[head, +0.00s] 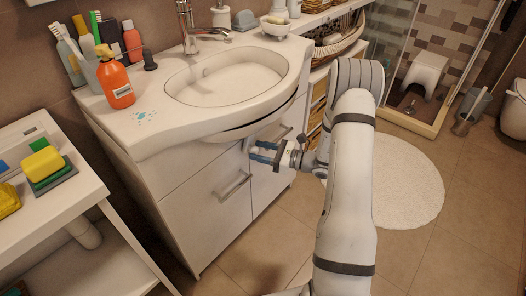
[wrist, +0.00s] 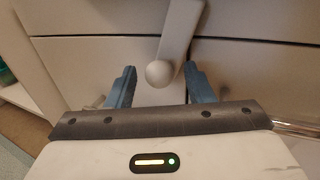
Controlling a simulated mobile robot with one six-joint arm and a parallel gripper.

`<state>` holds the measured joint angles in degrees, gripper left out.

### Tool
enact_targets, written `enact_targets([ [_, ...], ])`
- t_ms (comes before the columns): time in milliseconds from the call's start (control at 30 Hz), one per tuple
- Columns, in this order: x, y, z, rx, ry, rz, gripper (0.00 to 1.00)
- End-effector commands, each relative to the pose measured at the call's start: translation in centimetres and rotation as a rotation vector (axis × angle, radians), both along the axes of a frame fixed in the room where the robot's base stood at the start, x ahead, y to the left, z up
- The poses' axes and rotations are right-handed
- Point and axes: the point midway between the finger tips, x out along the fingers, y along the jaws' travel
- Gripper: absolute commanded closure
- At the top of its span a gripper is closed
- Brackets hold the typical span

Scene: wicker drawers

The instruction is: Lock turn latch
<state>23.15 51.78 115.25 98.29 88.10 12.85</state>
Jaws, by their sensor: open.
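The turn latch (wrist: 181,28) is a pale flat bar with a round knob (wrist: 159,73) in the wrist view. Its bar runs up and slightly right from the knob, across a seam in the cabinet front. My gripper (wrist: 160,86) is open, with one blue finger on each side of the knob. Gaps show between the fingers and the knob. In the head view my gripper (head: 266,152) is at the front of the white sink cabinet (head: 205,215). It hides the latch there.
A metal bar handle (head: 233,186) sits on the cabinet front left of my gripper. The sink (head: 225,78) and an orange soap bottle (head: 115,82) are above. A white shelf (head: 45,215) stands at the left. A round white rug (head: 400,185) lies on open floor at the right.

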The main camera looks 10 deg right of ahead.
Motion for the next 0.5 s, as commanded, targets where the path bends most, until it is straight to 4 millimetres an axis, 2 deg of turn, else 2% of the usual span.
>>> enact_targets([
  [67, -0.01, 0.01, 0.01, 0.0, 0.0, 0.0, 0.53],
  [500, -0.02, 0.03, 0.02, -0.001, -0.001, 0.001, 0.89],
])
